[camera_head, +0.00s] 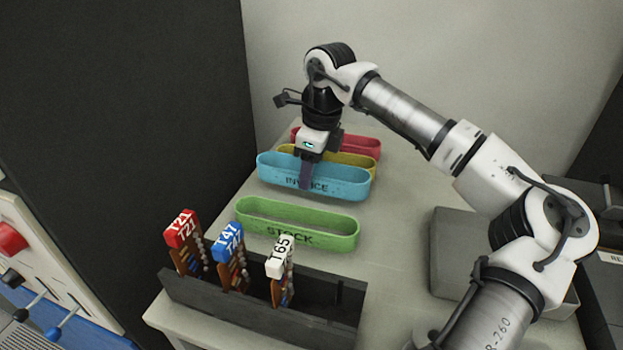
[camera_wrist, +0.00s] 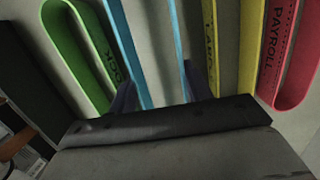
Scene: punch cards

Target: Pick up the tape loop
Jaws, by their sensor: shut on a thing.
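Several tape loops lie on the pale table: a blue loop marked INVOICE (camera_head: 340,184), a green loop marked STOCK (camera_head: 335,228), a yellow loop (camera_head: 366,160) and a red loop (camera_head: 366,145). My gripper (camera_head: 306,172) points down at the blue loop. One finger lies over the front of its near wall, partly covering the lettering; the far finger is hidden in the head view. In the wrist view, my gripper (camera_wrist: 160,90) has one finger outside each long wall of the blue loop (camera_wrist: 174,45), shut across its width. I cannot tell whether the loop is off the table.
A dark rack (camera_head: 255,311) at the table's front holds tagged card bundles T21 (camera_head: 182,230), T47 (camera_head: 229,244) and T65 (camera_head: 280,258). A grey box (camera_head: 455,247) stands at right. A dark panel rises at left. Bare table (camera_head: 400,200) lies right of the loops.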

